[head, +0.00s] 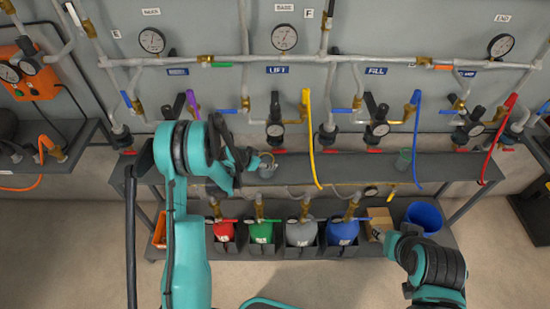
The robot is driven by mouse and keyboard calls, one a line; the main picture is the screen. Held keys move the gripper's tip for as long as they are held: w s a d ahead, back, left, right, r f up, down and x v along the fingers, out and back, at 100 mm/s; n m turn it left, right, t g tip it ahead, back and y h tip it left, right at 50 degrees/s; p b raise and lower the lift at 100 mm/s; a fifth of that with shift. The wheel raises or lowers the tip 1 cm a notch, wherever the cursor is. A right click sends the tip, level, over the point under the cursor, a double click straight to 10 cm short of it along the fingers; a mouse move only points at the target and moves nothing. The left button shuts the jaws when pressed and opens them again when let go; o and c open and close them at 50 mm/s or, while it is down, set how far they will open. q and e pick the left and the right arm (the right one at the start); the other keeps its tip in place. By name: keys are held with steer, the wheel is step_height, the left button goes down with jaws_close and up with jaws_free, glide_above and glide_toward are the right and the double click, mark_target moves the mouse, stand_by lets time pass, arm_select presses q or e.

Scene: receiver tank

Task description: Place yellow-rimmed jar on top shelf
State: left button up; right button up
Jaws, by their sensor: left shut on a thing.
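A small grey see-through jar (267,168) with a yellowish rim is at the middle of the top shelf (340,172). My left gripper (254,160) reaches in from the left and is shut on the jar's left side. The jar is upright at the shelf's surface; I cannot tell whether its base touches it. The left wrist hides part of the shelf. My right gripper (378,233) is low at the right, by the lower shelf in front of a cardboard box (379,217). Its fingers are too small and dark to tell if they are open.
Yellow (311,140), blue and red hoses hang over the shelf. Red, green, grey and blue (343,233) cylinders and a blue bucket (425,216) sit below. The top shelf has free room between the jars.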

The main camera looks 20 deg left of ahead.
arm_select(q)
steer(key=shift+w+d, duration=0.25)
steer(key=shift+w, duration=0.3)
steer(key=w+d, duration=0.1)
steer(key=w+d+b, duration=0.1)
steer(key=w, duration=0.1)
steer(key=shift+w, duration=0.15)
steer(key=shift+w+d+f+b, duration=0.1)
steer(key=shift+w+f+b, duration=0.15)
steer(key=shift+f+b, duration=0.35)
steer(key=shift+f, duration=0.25)
steer(key=shift+r, duration=0.15)
steer(key=o, duration=1.3)
steer(key=shift+c, duration=0.2)
